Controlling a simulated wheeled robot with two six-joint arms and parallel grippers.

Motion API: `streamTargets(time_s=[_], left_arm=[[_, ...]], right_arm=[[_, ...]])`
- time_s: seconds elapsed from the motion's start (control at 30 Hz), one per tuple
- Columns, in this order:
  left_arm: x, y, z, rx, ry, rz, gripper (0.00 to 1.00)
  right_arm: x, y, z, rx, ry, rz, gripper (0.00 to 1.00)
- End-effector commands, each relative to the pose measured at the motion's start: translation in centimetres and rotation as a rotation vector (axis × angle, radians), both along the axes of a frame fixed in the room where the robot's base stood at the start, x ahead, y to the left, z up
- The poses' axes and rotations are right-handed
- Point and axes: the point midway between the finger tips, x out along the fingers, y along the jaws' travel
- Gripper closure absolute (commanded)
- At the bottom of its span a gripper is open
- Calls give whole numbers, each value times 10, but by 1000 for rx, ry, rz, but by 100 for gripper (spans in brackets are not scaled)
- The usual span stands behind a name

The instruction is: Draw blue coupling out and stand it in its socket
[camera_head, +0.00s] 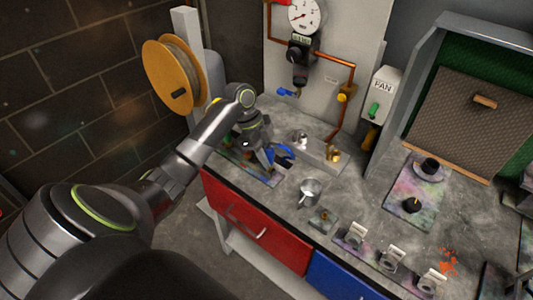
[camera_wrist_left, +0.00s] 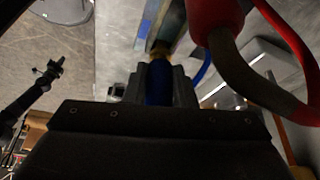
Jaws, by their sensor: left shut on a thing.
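My left gripper (camera_head: 268,163) is low over the back left of the bench and points down. In the left wrist view its fingers (camera_wrist_left: 158,88) are shut on the blue coupling (camera_wrist_left: 158,80), a blue body with a brass end away from the palm. In the head view the arm and fingers hide most of the coupling, and blue hose (camera_head: 285,151) shows beside them. I cannot tell whether the coupling is clear of its holder. A grey block (camera_head: 318,150) with silver and brass fittings stands to the right; I cannot tell which socket is the blue one's. My right gripper is out of view.
Several small clamp-like holders (camera_head: 392,257) line the front edge. A copper pipe (camera_head: 341,113) runs down behind. In the left wrist view a red coupling (camera_wrist_left: 214,18) and its hose hang close to the fingers.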

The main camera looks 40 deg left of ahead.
Motion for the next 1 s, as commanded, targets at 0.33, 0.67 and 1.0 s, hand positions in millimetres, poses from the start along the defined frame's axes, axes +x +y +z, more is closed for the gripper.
streamTargets(time_s=[0.33,0.67,1.0], left_arm=[[0,0,0,0,0,0,100],[0,0,-6,0,0,0,100],[0,0,-11,0,0,0,72]], right_arm=[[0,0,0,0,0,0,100],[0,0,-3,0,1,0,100],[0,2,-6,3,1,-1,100]])
